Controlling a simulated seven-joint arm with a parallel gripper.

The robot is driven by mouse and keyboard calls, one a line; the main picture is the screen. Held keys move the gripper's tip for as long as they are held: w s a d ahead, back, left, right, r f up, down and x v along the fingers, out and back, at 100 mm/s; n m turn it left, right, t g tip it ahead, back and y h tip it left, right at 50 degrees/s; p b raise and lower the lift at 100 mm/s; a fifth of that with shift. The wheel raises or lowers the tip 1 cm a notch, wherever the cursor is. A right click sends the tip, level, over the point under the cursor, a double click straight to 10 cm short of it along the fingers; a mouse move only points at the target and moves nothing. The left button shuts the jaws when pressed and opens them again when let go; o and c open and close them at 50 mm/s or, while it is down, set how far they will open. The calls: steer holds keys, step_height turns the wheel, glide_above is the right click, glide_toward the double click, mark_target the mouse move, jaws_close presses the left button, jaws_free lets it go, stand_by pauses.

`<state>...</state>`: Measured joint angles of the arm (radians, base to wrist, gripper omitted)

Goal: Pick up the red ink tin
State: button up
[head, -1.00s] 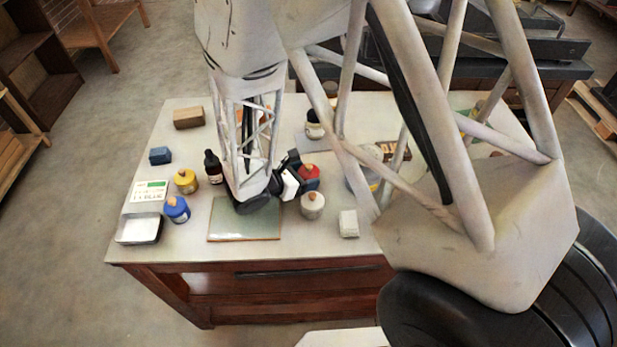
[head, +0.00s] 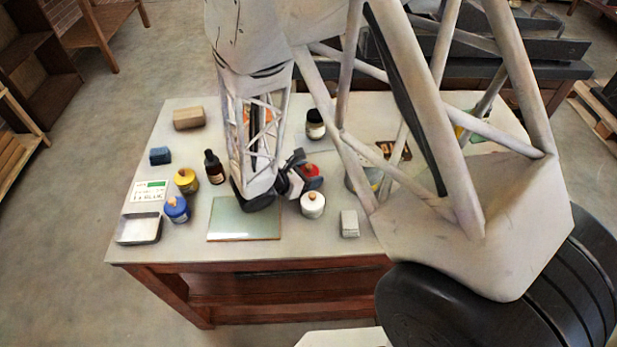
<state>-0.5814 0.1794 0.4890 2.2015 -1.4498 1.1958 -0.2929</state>
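The red ink tin (head: 312,171) stands on the table right of the wrist, behind a white tin with an orange-brown knob (head: 312,204). The gripper and wrist hide part of the tin. I cannot tell whether the fingers touch it, or whether they are open or shut.
A glass slab (head: 232,222) lies below my wrist. Yellow (head: 187,181) and blue (head: 176,209) tins and a dark dropper bottle (head: 213,167) stand to the left. A black-capped jar (head: 315,124) is behind; a white block (head: 349,223) is front right.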

steer(key=c, duration=0.4)
steer(key=shift+r, duration=0.15)
steer(key=shift+r, duration=4.9)
